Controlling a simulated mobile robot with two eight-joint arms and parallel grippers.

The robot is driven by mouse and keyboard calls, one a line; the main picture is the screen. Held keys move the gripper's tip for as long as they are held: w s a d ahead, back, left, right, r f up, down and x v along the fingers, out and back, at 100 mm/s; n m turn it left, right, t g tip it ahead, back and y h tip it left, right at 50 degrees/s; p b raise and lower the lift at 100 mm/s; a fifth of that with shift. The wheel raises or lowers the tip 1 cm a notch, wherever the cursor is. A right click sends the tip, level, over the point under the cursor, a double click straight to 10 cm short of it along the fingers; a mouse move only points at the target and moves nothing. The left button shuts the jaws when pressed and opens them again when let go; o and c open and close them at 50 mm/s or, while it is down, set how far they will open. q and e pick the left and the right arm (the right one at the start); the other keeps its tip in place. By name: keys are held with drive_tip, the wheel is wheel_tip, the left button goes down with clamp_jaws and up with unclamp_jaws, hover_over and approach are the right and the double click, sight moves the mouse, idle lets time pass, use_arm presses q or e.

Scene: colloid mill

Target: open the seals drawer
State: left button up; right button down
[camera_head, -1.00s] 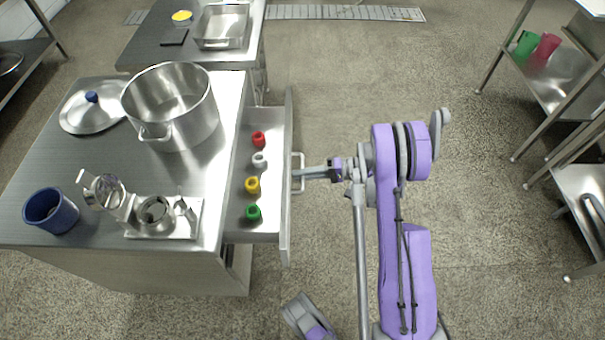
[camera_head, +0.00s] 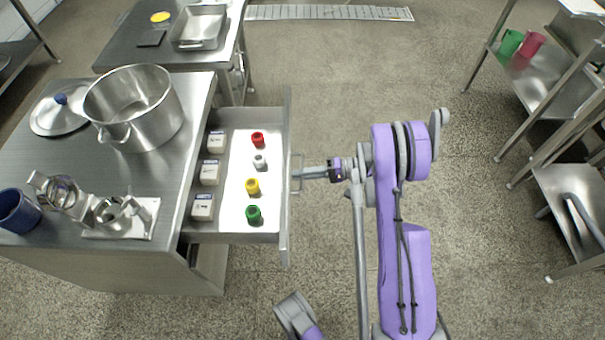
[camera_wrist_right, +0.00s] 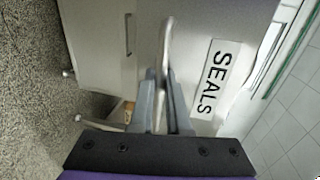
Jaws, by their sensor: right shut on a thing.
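The seals drawer (camera_head: 236,237) stands pulled out from the right side of the steel table. Inside it lie red, white, yellow and green ring-like pieces (camera_head: 253,187) in a row, and white boxes with blue labels (camera_head: 209,172) to their left. My right gripper (camera_head: 300,173) is shut on the drawer's bar handle (camera_head: 297,184). In the right wrist view, the fingers (camera_wrist_right: 162,105) close around the handle (camera_wrist_right: 166,48), beside the SEALS label (camera_wrist_right: 214,79) on the drawer front. The left gripper does not show clearly; a grey and purple arm part of mine is at the bottom.
On the table (camera_head: 60,150) stand a large pot (camera_head: 150,125), a lid (camera_head: 55,117), a blue cup (camera_head: 17,210) and a metal mill part (camera_head: 118,212). Shelves (camera_head: 545,90) stand at right. The floor between is clear.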

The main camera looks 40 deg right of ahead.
drive_tip(key=c, duration=1.2)
unclamp_jaws()
drive_tip(key=shift+o, duration=0.2)
drive_tip(key=p+v, duration=0.1)
drive_tip(key=v, duration=0.9)
drive_tip(key=shift+s+d+p, duration=0.25)
drive_tip(key=shift+d+p, duration=0.05)
drive_tip(key=shift+p, duration=0.1)
drive_tip(key=shift+r, duration=0.1)
